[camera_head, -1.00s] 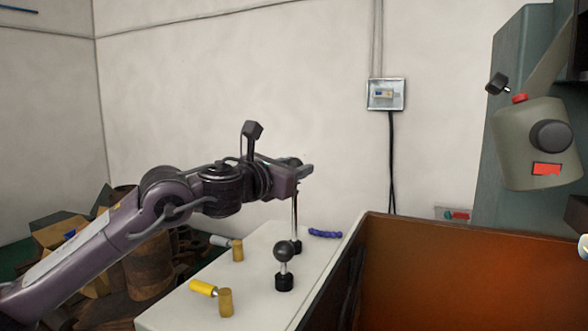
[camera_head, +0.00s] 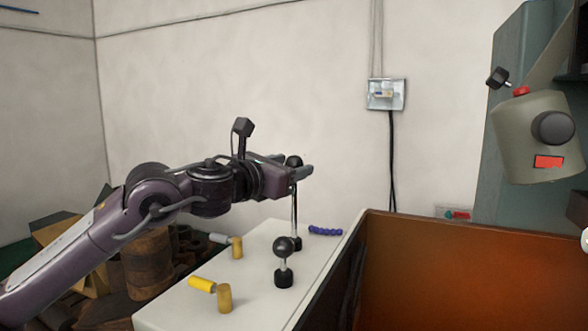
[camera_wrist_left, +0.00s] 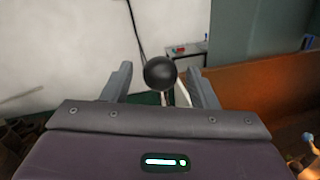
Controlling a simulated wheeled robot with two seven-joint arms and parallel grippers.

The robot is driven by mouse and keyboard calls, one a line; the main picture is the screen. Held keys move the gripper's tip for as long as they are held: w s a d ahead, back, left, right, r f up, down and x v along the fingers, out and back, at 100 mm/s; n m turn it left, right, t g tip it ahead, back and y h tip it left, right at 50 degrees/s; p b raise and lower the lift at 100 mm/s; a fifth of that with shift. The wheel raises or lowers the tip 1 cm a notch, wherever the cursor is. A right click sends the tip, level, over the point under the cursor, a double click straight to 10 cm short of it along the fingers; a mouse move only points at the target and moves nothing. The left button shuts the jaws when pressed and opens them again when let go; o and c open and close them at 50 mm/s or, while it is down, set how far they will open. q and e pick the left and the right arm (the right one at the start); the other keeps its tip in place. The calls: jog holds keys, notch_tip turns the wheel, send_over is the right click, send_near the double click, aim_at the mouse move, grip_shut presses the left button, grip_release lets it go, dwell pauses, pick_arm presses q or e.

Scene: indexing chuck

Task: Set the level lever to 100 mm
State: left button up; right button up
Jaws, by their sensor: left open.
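A tall lever with a black ball knob (camera_head: 294,160) on a thin metal rod stands on the white cabinet top. A shorter lever with a dark ball knob (camera_head: 284,246) stands nearer to me. I cannot tell from any label which is the level lever. My left gripper (camera_head: 299,168) is open at the tall lever's top. In the left wrist view the tall lever's knob (camera_wrist_left: 160,73) shows between the two spread fingers, with a gap on each side. The fingers are not closed on it. My right gripper is not in view.
A yellow-handled part (camera_head: 203,285) and a grey-handled one (camera_head: 219,239) are on the white cabinet top (camera_head: 257,300), left of the levers. A blue segmented piece (camera_head: 325,231) lies behind. An orange-brown tray (camera_head: 470,270) is at right.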

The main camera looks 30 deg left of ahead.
pick_arm(q)
jog(key=s+b, duration=0.2)
jog(key=s, duration=0.4)
jog(key=shift+a, duration=0.4)
jog(key=shift+f, duration=0.1)
